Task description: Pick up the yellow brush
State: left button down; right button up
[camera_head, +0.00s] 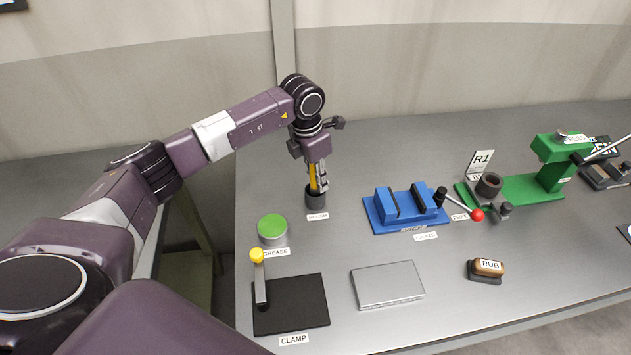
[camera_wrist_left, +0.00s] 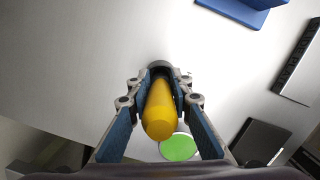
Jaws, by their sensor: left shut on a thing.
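The yellow brush (camera_head: 313,178) stands upright in a dark round holder (camera_head: 315,199) behind the BRUSH label on the metal bench. My left gripper (camera_head: 318,180) comes down on it from above, with its fingers around the yellow handle. In the left wrist view the yellow handle (camera_wrist_left: 160,112) lies between the two blue-padded fingers of my left gripper (camera_wrist_left: 160,90), which are shut on it. The brush's lower end is hidden in the holder. My right gripper is not in view.
A green-topped grease tin (camera_head: 272,229) stands in front of the holder. A black clamp plate (camera_head: 291,305) is nearer the front. A blue vise (camera_head: 405,208), a grey flat box (camera_head: 388,285) and a green press (camera_head: 550,165) stand to the right. The wall is close behind the bench.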

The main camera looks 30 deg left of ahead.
pick_arm(q)
jog(key=shift+r, duration=0.1)
jog(key=shift+r+b, duration=0.3)
jog(key=shift+r, duration=0.25)
notch_tip(320, 180, up, 19)
jog(key=b, duration=0.4)
jog(key=shift+b, duration=0.3)
jog(key=shift+f, duration=0.15)
